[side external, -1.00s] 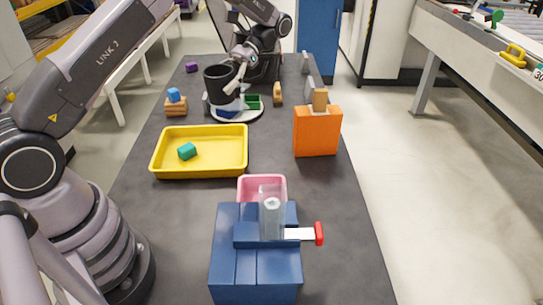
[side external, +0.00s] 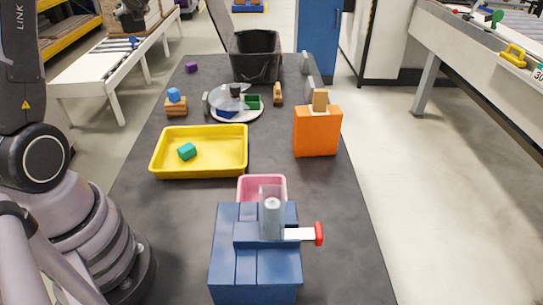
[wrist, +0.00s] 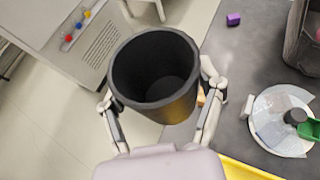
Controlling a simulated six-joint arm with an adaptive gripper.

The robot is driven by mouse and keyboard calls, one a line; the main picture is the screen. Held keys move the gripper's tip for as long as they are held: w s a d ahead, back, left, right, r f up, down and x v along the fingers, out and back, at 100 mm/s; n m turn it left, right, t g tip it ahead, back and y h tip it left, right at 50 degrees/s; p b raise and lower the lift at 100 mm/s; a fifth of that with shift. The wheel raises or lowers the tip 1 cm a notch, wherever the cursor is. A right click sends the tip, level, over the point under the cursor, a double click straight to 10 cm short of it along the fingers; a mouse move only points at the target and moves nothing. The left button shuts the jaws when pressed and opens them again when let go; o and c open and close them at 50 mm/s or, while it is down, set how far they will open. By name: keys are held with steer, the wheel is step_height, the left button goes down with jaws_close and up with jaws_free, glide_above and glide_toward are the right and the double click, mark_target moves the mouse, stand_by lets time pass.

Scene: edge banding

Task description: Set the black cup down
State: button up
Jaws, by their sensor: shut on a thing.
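The black cup (wrist: 158,72) is in the wrist view, its open mouth toward the camera and its inside looking empty. My gripper (wrist: 160,98) is shut on it, with one finger on each side of the cup wall. The cup shows in front of the pale floor, to the left of the dark table (wrist: 240,70). Its underside is hidden, and I cannot tell its height. Neither the cup nor my gripper is in the side external view; only my lower arm shows at the left.
A white plate (side external: 237,118) with a clear disc and blocks stands near a black bin (side external: 256,58). A yellow tray (side external: 200,174), an orange box (side external: 317,132), a pink container (side external: 262,182) and a blue block form (side external: 255,265) stand nearer.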

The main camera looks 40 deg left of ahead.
steer(key=shift+s+a+r+m+t+h, duration=0.2)
steer(key=shift+s+a+m+t+h, duration=0.2)
steer(key=shift+s+a+m+t, duration=0.55)
steer(key=shift+t, duration=0.25)
steer(key=f, duration=3.5)
steer(key=shift+w+f, duration=0.25)
steer(key=shift+f, duration=0.1)
steer(key=shift+f, duration=0.1)
steer(key=o, duration=1.1)
steer(key=shift+o, duration=0.2)
